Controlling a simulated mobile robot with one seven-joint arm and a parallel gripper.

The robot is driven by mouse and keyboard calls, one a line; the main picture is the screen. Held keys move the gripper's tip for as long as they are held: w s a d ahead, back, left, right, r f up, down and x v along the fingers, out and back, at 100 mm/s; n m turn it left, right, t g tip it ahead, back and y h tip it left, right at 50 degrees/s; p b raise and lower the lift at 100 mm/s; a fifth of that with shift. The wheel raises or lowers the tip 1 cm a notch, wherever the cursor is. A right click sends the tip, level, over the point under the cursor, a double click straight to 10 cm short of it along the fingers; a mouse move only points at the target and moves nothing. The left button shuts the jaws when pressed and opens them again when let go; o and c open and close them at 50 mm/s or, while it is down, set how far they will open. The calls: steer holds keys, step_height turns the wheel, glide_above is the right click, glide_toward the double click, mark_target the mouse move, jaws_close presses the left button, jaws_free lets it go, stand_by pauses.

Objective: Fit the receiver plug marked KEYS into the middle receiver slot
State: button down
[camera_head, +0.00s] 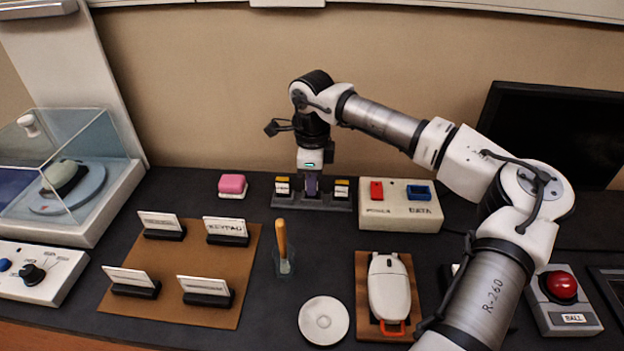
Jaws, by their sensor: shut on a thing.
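The dark receiver base (325,206) stands at the back middle of the table. A plug with a white and yellowish top (283,187) stands in its left slot, and a similar plug (341,188) stands in its right slot. My gripper (312,190) points straight down over the middle slot, between these two plugs. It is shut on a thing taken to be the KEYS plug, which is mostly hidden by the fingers. No KEYS marking can be read. I cannot tell whether the held plug is in the slot or just above it.
A box with red and blue sockets (400,211) stands close to the right of the receiver. A pink eraser-like block (232,185) lies to the left. A brush in a glass (283,250), a brown board with label cards (185,290) and a white dish (324,320) are nearer.

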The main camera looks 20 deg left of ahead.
steer(key=shift+f+b, duration=0.4)
steer(key=shift+f, duration=0.15)
steer(key=c, duration=0.9)
jaws_free()
steer(key=shift+o, duration=0.2)
steer(key=shift+r, duration=0.15)
steer(key=shift+r+p, duration=2.1)
steer(key=shift+r, duration=1.3)
